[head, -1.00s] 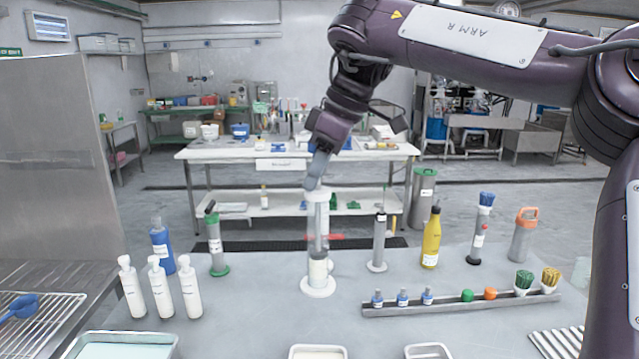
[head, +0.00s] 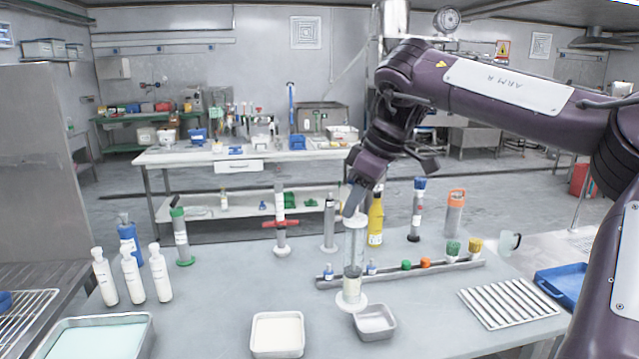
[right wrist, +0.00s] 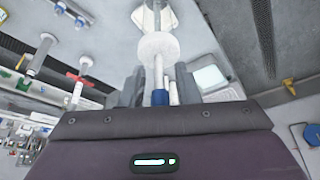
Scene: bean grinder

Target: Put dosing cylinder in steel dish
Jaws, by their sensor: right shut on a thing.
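The dosing cylinder (head: 354,245) is a clear, tall tube with a pale lower part and a round white base (head: 351,302). My right gripper (head: 353,205) is shut on its top and holds it about upright. In the right wrist view a white disc (right wrist: 158,47) of the held piece shows beyond the gripper. The steel dish (head: 374,334) is a small grey metal dish near the front edge. The cylinder's base is just behind and left of it in the picture, close to its rim. Whether the base touches the table is unclear. My left gripper is not in view.
A white-filled tray (head: 277,353) stands left of the dish, and a larger tray (head: 148,345) farther left. A grey rack (head: 335,283) with small bottles lies behind the cylinder. A red-collared cylinder (head: 280,240) and several bottles stand farther back. A slatted rack (head: 510,303) lies right.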

